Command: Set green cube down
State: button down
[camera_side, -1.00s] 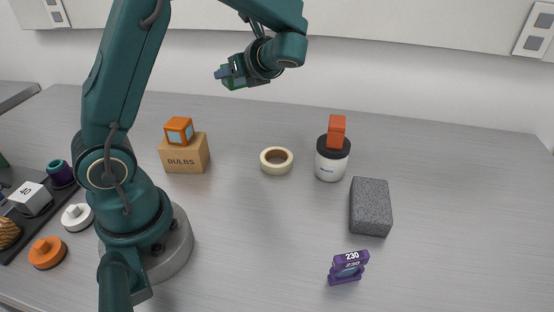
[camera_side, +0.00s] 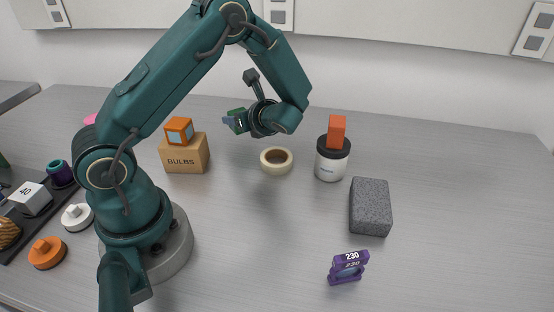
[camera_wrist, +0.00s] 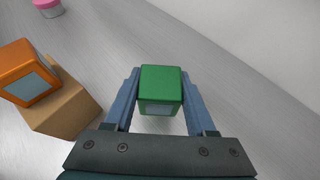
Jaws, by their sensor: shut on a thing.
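The green cube (camera_wrist: 160,86) is between the two blue-grey fingers of my gripper (camera_wrist: 159,95) in the wrist view, and the jaws are shut on it. In the side view my gripper (camera_side: 233,121) points left, above the table and behind the roll of tape. The green cube (camera_side: 236,114) shows there only as a small green patch, mostly hidden by the fingers. It looks held clear of the grey table (camera_side: 260,225).
An orange cube (camera_side: 179,130) sits on the BULBS box (camera_side: 185,155), left of my gripper. A tape roll (camera_side: 276,161), a white jar (camera_side: 332,160) topped by a red-orange block (camera_side: 337,131), a grey block (camera_side: 370,206) and a purple 230 piece (camera_side: 347,268) stand rightward.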

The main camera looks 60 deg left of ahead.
aim_at(242, 143)
jog(key=shift+f, duration=2.15)
jog(key=shift+c, duration=1.1)
grip_release()
jog(key=v, duration=1.2)
jog(key=s+d+r+n+t+h, duration=0.5)
jog(key=s+d+r+n+h, duration=0.5)
jog(key=n, duration=0.8)
jog(key=shift+s+d+t+h, duration=0.3)
jog(key=shift+s+d+h, duration=0.45)
jog(key=shift+h, duration=0.55)
